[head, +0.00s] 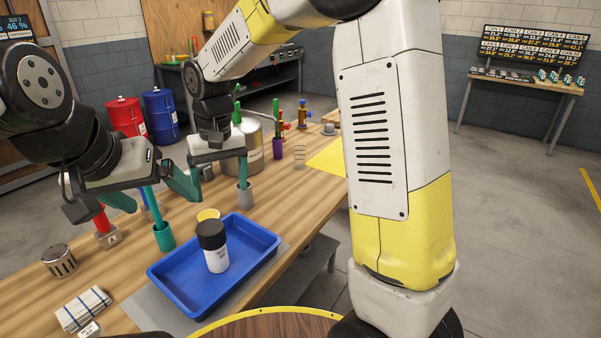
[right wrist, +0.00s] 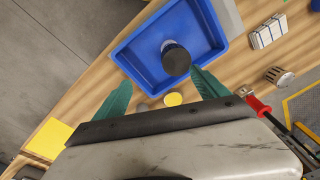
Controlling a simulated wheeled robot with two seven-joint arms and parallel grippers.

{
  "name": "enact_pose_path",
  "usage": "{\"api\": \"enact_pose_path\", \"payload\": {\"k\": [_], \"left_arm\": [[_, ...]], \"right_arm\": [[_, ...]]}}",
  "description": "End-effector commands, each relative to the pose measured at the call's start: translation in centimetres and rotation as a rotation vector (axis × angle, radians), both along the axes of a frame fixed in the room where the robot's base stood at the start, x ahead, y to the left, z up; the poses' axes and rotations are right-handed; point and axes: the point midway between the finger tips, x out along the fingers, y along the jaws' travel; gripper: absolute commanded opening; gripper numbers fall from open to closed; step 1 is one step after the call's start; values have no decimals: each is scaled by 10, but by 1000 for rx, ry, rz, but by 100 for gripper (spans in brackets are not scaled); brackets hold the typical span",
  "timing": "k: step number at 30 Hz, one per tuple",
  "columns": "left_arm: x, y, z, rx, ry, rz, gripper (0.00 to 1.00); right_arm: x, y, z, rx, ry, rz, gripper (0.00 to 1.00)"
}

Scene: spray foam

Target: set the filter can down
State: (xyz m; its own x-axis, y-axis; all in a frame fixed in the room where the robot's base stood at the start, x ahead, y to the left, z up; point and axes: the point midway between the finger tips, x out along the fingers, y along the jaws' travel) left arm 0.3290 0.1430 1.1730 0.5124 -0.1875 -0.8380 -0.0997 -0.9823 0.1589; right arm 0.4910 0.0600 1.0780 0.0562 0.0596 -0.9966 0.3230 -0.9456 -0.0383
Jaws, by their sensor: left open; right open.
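A white can with a black top and dark print, taken to be the filter can (head: 216,258), stands upright in the blue tray (head: 262,236). In the right wrist view the black top of the can (right wrist: 176,60) shows from above in the blue tray (right wrist: 125,48). My right gripper (head: 218,174) is open and empty behind the tray, apart from the can. In its wrist view the right gripper's green fingers (right wrist: 160,95) are spread, with the can beyond them. My left gripper (head: 150,192) is open and empty over the table, left of the can.
A slotted metal can (head: 60,261) and a folded striped cloth (head: 84,309) lie left of the tray. A large metal drum (head: 248,150) stands further back.

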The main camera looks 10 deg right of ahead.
Motion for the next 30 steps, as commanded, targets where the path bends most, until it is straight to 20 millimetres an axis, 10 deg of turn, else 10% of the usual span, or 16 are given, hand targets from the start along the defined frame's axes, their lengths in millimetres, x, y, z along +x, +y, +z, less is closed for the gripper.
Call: {"api": "enact_pose_path", "payload": {"k": [6, 15, 30], "left_arm": [[0, 0, 0, 0, 0, 0, 89], [0, 0, 0, 0, 0, 0, 89], [0, 0, 0, 0, 0, 0, 89]], "right_arm": [[-39, -91, 64, 106, -134, -99, 83], [-119, -176, 97, 195, -335, -218, 83], [-162, -202, 94, 219, -448, -271, 83]]}}
